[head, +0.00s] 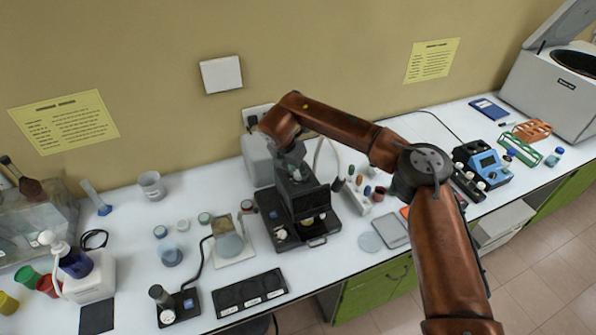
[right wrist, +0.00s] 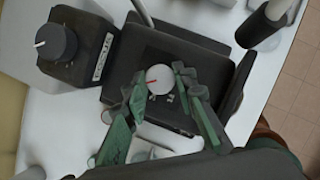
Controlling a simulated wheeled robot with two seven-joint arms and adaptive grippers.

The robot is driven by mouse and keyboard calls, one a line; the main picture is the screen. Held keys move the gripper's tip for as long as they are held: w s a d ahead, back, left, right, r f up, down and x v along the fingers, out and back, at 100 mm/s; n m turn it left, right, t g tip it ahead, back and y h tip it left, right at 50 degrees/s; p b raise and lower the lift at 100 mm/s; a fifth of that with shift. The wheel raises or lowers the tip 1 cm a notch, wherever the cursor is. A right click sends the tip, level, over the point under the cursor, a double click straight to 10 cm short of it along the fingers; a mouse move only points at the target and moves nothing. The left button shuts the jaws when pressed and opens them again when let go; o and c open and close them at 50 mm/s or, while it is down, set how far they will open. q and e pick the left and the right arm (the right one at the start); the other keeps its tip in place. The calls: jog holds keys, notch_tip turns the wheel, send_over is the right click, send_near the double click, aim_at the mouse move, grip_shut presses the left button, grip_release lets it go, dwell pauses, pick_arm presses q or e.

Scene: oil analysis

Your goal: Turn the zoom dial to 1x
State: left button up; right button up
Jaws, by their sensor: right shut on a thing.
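The zoom dial (right wrist: 158,85) is a pale round knob with a red pointer line, on the black face of a device (right wrist: 150,65) in the right wrist view. My right gripper (right wrist: 160,82) has its green-grey fingers on both sides of the dial and is shut on it. The red line points left in this view. Small white marks lie beside the dial, partly covered by a finger and too small to read. In the head view, the gripper (head: 291,160) is over the black device (head: 298,215), and the dial is hidden. My left gripper is not in view.
A black box with a dark knob (right wrist: 57,42) stands close beside the device in the right wrist view.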

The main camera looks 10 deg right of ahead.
jog(key=shift+n, duration=0.4)
jog(key=shift+c, duration=0.5)
jog(key=n+y, duration=0.1)
jog(key=n, duration=0.1)
jog(key=n+t+b, duration=0.1)
jog(key=n, duration=0.1)
jog(key=shift+d+n+y, duration=0.2)
jog(key=shift+n+y, duration=0.1)
jog(key=shift+y, duration=0.1)
jog(key=n+y, duration=0.1)
jog(key=n, duration=0.1)
jog(key=n+y, duration=0.1)
jog(key=n, duration=0.2)
jog(key=shift+d+n, duration=0.1)
jog(key=shift+n, duration=0.2)
jog(key=n+y, duration=0.1)
jog(key=n, duration=0.3)
jog(key=shift+d+r+y, duration=0.1)
jog(key=shift+d+y, duration=0.05)
jog(key=shift+y, duration=0.25)
jog(key=shift+w+n+g+y, duration=0.1)
jog(key=shift+n+g+y, duration=0.25)
jog(key=shift+n, duration=0.9)
jog(key=shift+n+g+y, duration=0.25)
jog(key=shift+n+g, duration=0.2)
jog(key=shift+n, duration=0.8)
jog(key=o, duration=1.1)
jog(key=shift+o, duration=0.2)
